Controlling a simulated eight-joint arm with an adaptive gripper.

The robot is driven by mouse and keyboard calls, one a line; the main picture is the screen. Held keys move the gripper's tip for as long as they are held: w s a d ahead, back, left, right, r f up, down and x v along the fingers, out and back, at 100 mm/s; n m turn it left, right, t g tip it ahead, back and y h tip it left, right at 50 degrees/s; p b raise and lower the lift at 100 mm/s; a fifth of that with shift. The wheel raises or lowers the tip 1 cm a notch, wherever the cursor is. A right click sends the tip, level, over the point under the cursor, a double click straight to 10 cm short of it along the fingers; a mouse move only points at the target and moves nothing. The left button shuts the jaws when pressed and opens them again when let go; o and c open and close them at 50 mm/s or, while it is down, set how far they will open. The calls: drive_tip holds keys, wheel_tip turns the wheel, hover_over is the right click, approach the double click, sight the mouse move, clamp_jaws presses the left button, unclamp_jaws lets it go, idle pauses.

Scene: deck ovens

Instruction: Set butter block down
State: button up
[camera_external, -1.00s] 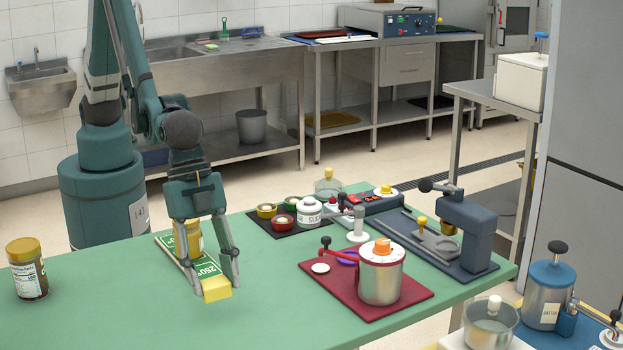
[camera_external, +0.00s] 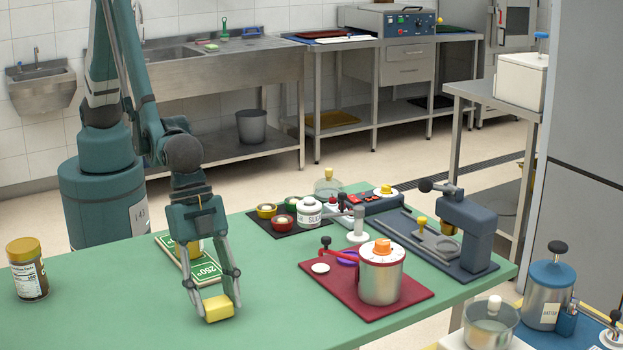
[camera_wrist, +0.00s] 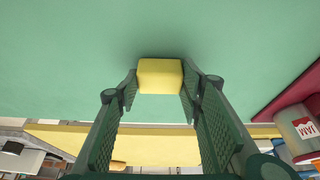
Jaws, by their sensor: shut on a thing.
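The yellow butter block (camera_external: 217,307) is between the fingers of my gripper (camera_external: 217,301), near the front edge of the green table (camera_external: 110,318). In the wrist view the butter block (camera_wrist: 160,76) shows between both fingertips, with green tabletop beyond it. My gripper (camera_wrist: 160,85) is shut on the block and points down. The block is at or very close to the tabletop; I cannot tell whether it touches.
A green-and-white board marked 250 (camera_external: 207,269) with a yellow item (camera_external: 188,250) on it lies behind my gripper. A brown jar (camera_external: 28,270) stands at the left. A red mat (camera_external: 330,288) with a steel pot (camera_external: 381,277) lies to the right. Green table between is clear.

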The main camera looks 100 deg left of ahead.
drive_tip(key=shift+f, duration=0.2)
drive_tip(key=o, duration=0.9)
drive_tip(key=shift+r, duration=0.15)
drive_tip(key=shift+p+v, duration=0.8)
drive_tip(key=shift+v, duration=5.2)
